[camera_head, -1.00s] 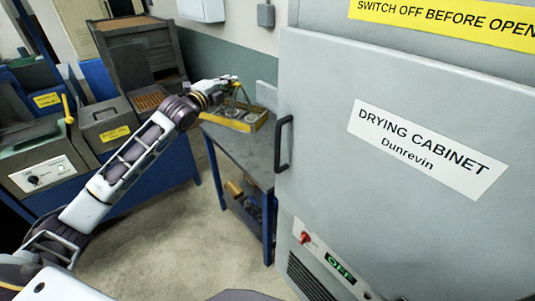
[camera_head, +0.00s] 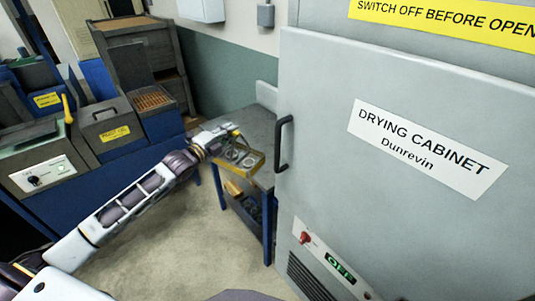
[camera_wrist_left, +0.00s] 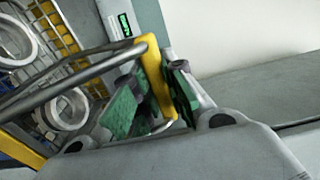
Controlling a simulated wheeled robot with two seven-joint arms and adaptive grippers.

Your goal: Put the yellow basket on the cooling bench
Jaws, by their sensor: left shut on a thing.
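The yellow basket (camera_head: 249,169) has wire mesh and holds pale metal rings; it shows in the head view at the left front edge of a grey-topped bench (camera_head: 256,125) with blue legs. My left gripper (camera_head: 230,135) is above the basket, shut on its handle. In the left wrist view, the green pads of the gripper (camera_wrist_left: 155,98) close on the yellow grip of the handle (camera_wrist_left: 152,70). Rings in the basket (camera_wrist_left: 68,107) show at the left there. I cannot tell whether the basket touches the bench. My right gripper is out of view.
The drying cabinet (camera_head: 400,110) stands shut close at the right, its handle (camera_head: 284,143) jutting toward the bench. Blue machines (camera_head: 107,125) stand at the left. The bench's lower shelf holds several small items. The bench top behind the basket looks clear.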

